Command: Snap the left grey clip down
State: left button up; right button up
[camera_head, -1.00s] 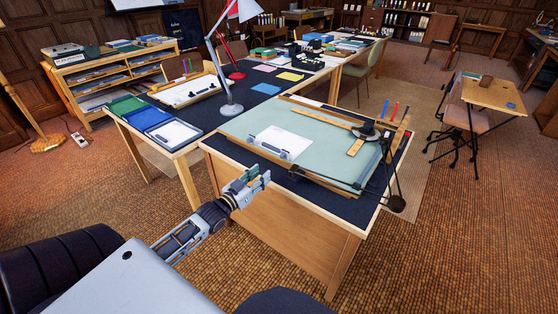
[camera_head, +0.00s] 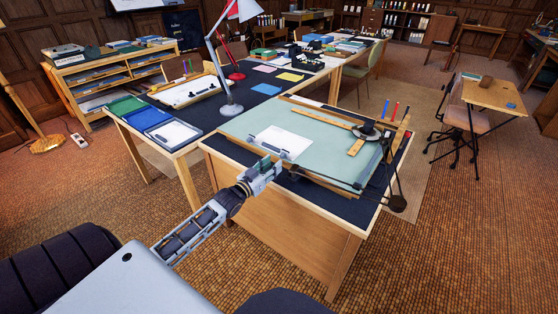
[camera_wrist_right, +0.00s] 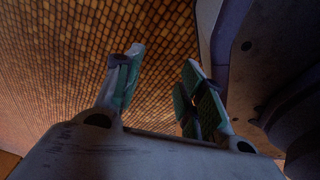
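A drafting board (camera_head: 330,144) with a pale green surface lies on the near desk, and a white sheet (camera_head: 284,141) lies on it. Along the sheet's near edge are a left grey clip (camera_head: 257,142) and a right grey clip (camera_head: 286,155). They are too small for me to tell whether either is up or down. My left gripper (camera_head: 268,166) is at the desk's near edge, just in front of the clips and seemingly apart from them. Its finger gap is unclear. My right gripper (camera_wrist_right: 160,85) is open and empty, with the carpet beyond its fingers.
The board's middle is clear.

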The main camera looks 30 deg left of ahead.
aim_at(281, 157)
pick_arm(q)
jog(key=shift+w+d, duration=0.2)
jog(key=shift+w, duration=2.3)
grip_shut()
